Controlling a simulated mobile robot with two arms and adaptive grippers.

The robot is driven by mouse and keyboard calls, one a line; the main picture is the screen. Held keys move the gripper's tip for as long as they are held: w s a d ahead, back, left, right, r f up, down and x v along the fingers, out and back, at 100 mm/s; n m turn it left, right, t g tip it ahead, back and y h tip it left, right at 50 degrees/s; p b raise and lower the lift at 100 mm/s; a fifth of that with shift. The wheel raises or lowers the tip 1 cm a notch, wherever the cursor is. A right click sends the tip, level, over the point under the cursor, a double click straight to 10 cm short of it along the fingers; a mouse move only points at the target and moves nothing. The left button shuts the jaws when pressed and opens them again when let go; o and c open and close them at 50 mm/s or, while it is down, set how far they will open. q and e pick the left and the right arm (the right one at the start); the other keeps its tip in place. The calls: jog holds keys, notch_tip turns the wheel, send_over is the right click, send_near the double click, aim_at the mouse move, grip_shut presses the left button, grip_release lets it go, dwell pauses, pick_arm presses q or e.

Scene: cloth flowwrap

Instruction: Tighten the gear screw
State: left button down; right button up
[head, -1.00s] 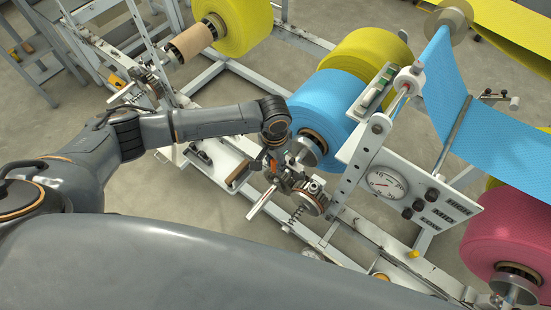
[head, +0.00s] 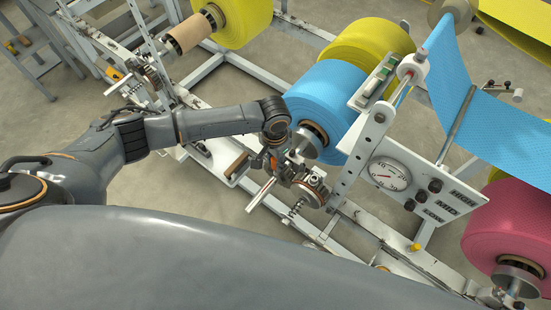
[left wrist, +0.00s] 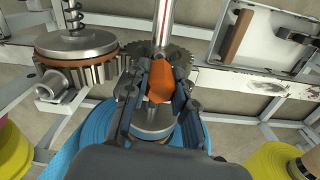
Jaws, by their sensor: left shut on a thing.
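My left gripper (head: 280,165) is at the small gear mechanism beside the blue roll's hub. In the left wrist view its fingers (left wrist: 160,85) are closed around an orange, tapered piece (left wrist: 172,82), which I take to be the gear screw's head; the fingers hide part of it. A toothed dark gear (left wrist: 185,60) lies right behind the fingers. A silver rod with a red line (left wrist: 164,22) runs up from the gear; it shows in the head view (head: 261,193) too. A second, larger gear with a round metal cap (left wrist: 75,45) sits to the left. My right gripper is not in view.
The blue roll (head: 325,95) and its hub are close to my left gripper. A white panel with a dial gauge (head: 390,174) and dark knobs stands to the right. A pink roll (head: 510,220) is at far right. White frame rails (head: 200,80) surround the work spot.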

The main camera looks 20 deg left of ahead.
pick_arm(q)
jog(key=shift+f, duration=0.4)
dwell(0.3)
jog(key=shift+f, duration=0.1)
dwell(0.3)
jog(key=m+p, duration=0.1)
jog(key=m, duration=0.2)
jog(key=shift+s, duration=0.1)
jog(key=m+p, duration=0.1)
jog(key=m, duration=0.5)
jog(key=shift+f+m, duration=0.1)
jog(key=shift+m, duration=0.5)
